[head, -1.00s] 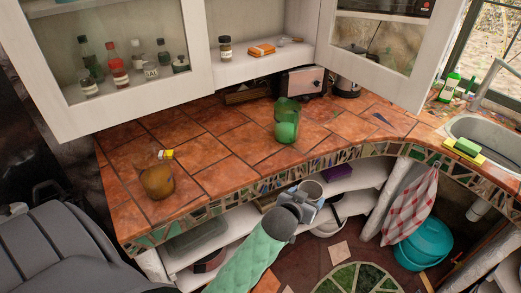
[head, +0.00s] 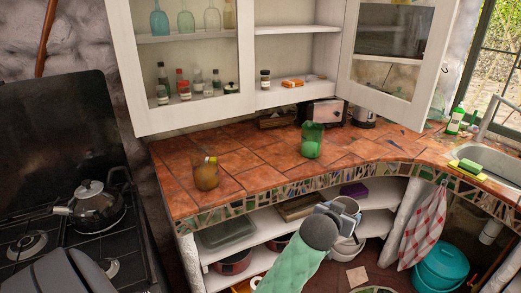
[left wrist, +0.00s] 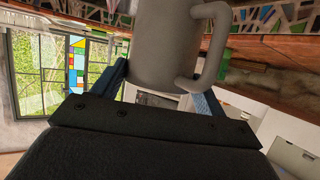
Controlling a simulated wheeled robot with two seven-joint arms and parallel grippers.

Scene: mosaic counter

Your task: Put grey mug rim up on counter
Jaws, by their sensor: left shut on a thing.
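The grey mug (head: 348,205) is in my left gripper (head: 338,212), in front of the counter's edge and lower than its top in the head view. In the left wrist view the mug (left wrist: 165,45) fills the space between the blue fingers, with its handle to the right. My arm hides part of the mug in the head view, and I cannot tell its tilt exactly. The counter (head: 255,160) has a terracotta tile top and a mosaic front edge. My right gripper is not in view.
A green glass (head: 312,140) and an amber jar (head: 206,174) stand on the counter, with bare tiles between them. A toaster (head: 322,112) stands at the back. An open cabinet door (head: 397,50) hangs above. Shelves below hold dishes. A sink (head: 490,158) is at right.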

